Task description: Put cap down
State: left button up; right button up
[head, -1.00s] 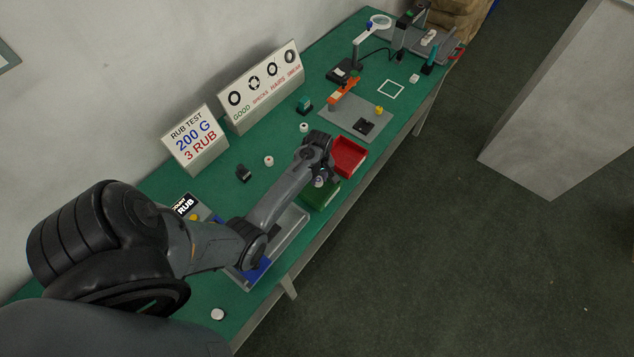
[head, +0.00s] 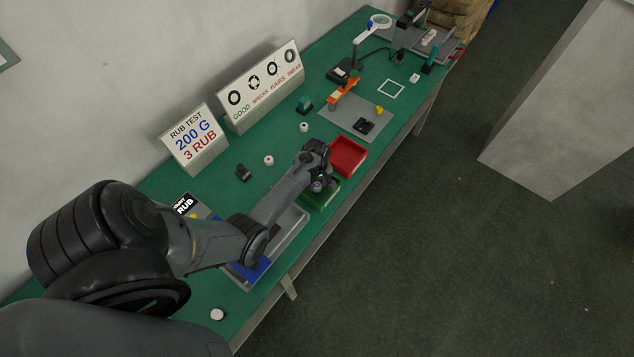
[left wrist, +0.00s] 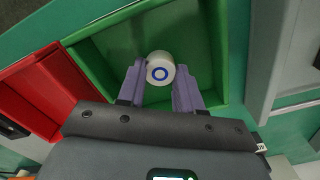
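The cap (left wrist: 160,68) is a small white round piece with a blue ring on its face. In the left wrist view it sits between the purple fingertips of my left gripper (left wrist: 160,80), which appear to touch it on both sides. Behind it is the green tray (left wrist: 222,40). In the head view my left gripper (head: 318,185) is low over the green tray (head: 324,203) and hides part of it. Whether the cap touches the tray floor is hard to tell. My right gripper is not in view.
A red tray (head: 347,157) adjoins the green one on the far side. A grey tray (head: 290,232) lies on the near side. Other white pieces (head: 268,160) stand on the green table. The rub test sign (head: 195,140) stands at the back.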

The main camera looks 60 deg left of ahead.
aim_at(317, 185)
pick_arm(q)
jog(key=o, duration=0.4)
jog(key=shift+c, duration=0.2)
jog(key=shift+r, duration=0.55)
notch_tip(317, 185, up, 10)
jog(key=p, duration=0.1)
jog(key=s+d+r+m+t, duration=0.1)
jog(key=s+d+r+m, duration=0.2)
jog(key=d, duration=0.6)
jog(key=s+d+r+m+t, duration=0.1)
jog(key=s+d+r+m, duration=0.3)
jog(key=s+d+m, duration=0.3)
jog(key=s+d+r+m+t, duration=0.1)
jog(key=s+d+r+m, duration=0.3)
jog(key=d+m, duration=0.4)
jog(key=s+d, duration=0.1)
jog(key=d, duration=0.2)
jog(key=shift+s+d+t, duration=0.3)
jog(key=shift+s+d, duration=0.05)
jog(key=shift+r, duration=0.1)
notch_tip(317, 185, up, 12)
jog(key=p, duration=1.2)
jog(key=shift+r+p, duration=0.15)
jog(key=shift+p, duration=0.2)
